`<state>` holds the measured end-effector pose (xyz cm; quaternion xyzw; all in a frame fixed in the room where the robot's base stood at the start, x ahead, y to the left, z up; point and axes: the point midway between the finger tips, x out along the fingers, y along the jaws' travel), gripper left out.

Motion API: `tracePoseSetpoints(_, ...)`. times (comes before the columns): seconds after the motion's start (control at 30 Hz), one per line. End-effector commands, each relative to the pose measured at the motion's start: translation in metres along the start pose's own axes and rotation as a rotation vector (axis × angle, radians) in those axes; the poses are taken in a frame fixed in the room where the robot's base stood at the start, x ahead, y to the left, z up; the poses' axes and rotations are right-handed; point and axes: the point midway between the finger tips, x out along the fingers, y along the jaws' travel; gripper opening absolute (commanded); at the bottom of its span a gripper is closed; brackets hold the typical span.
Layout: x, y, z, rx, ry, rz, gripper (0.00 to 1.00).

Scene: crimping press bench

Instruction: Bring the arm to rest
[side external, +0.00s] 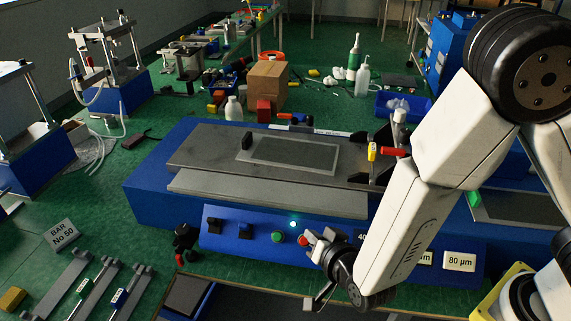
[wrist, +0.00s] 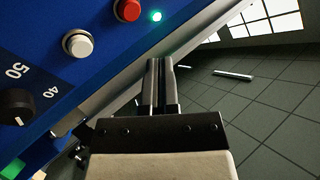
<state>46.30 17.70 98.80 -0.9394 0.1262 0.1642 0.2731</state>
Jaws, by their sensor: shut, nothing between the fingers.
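The red button (wrist: 127,9), a lit green lamp (wrist: 155,16) and a white button (wrist: 77,43) are beyond and left of the tips. My arm comes in from the right and hides part of the panel.
The press bed (side external: 200,150) lies behind the panel, with a red-handled clamp (side external: 394,152) at its right. A black dial (wrist: 15,106) is on the panel. Bars (side external: 95,290) lie on the green bench at left. Open floor (wrist: 260,110) shows right of the fingers.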

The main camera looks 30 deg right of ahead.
Motion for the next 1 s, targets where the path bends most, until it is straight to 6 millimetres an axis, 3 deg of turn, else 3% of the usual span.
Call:
tracePoseSetpoints(0.27,0.015,-0.009,-0.030,0.019,-0.248,-0.050,0.00)
tracePoseSetpoints(0.57,0.011,0.003,-0.062,-0.058,-0.430,-0.071,0.00)
tracePoseSetpoints(0.77,0.003,0.025,-0.084,-0.151,-0.522,-0.048,0.00)
tracePoseSetpoints(1.0,-0.010,0.067,-0.101,-0.314,-0.641,0.031,0.00)
